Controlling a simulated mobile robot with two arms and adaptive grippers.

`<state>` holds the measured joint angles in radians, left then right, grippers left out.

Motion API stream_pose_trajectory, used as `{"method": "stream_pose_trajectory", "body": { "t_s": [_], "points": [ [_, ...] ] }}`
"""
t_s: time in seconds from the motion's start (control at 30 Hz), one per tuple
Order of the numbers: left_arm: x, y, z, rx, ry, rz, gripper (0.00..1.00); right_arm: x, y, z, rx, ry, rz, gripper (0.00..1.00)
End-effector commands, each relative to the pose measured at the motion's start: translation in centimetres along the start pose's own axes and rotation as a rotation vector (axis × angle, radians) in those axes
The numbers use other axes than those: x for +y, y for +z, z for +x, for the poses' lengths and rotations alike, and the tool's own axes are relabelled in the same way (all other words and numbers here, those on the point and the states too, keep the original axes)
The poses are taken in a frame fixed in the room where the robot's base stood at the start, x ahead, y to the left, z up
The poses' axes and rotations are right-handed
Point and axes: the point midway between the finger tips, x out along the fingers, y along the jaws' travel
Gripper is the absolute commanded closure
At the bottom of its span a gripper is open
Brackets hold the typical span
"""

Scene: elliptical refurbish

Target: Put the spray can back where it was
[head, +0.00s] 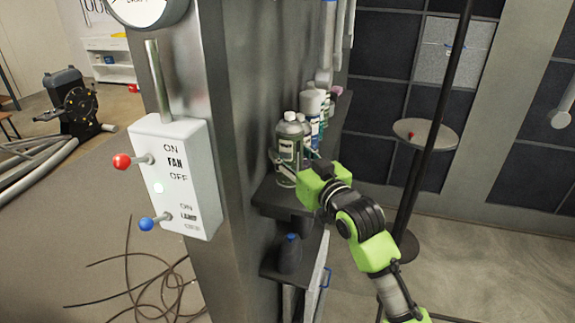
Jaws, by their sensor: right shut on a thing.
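The spray can (289,141) is a grey-green can with a pale cap and a label. It stands upright at the front end of a dark shelf on the side of a metal pillar. My right gripper (288,165) is shut on it, its thin fingers around the can's lower body. Part of the can is hidden by the fingers. I cannot tell whether the can's base touches the shelf (277,203). My left gripper does not show.
Several other bottles and cans (313,105) stand close behind on the shelf. A dark bottle (290,254) is on a lower shelf. A switch box (180,175) with red and blue levers is on the pillar. A small round table (425,134) stands at right.

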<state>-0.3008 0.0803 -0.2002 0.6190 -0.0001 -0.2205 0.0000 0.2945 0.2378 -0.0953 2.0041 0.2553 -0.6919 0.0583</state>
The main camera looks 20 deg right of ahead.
Motion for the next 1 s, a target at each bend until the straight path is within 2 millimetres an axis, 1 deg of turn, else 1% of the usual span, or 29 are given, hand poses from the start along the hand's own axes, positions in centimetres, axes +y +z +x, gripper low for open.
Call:
{"method": "stream_pose_trajectory", "body": {
  "t_s": [0.1,0.23,0.3,0.4,0.5,0.9,0.93,0.97,1.0],
  "points": [
    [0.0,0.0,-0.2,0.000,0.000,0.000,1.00,0.1,0.8,0.9,0.004,0.000,0.000,0.82],
    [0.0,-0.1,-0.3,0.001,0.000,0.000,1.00,0.1,1.4,1.4,0.004,-0.001,0.001,0.82],
    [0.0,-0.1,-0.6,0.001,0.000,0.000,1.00,0.1,2.2,1.8,0.000,-0.001,0.001,0.82],
    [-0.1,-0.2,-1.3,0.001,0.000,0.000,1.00,0.1,3.7,1.6,-0.002,-0.001,0.001,0.82],
    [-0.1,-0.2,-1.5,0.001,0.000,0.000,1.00,0.1,4.6,1.6,0.002,-0.001,0.001,0.82],
    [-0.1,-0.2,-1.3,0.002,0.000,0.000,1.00,0.1,5.2,1.6,0.004,-0.001,0.000,0.82],
    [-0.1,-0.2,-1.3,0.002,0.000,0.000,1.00,0.1,5.3,1.6,0.000,-0.001,0.000,0.48],
    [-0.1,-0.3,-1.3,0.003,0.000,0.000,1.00,0.1,5.3,1.6,0.000,-0.001,0.000,0.40],
    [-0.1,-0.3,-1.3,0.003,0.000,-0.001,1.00,0.1,5.3,1.6,0.000,-0.001,0.000,0.39]
  ]
}}
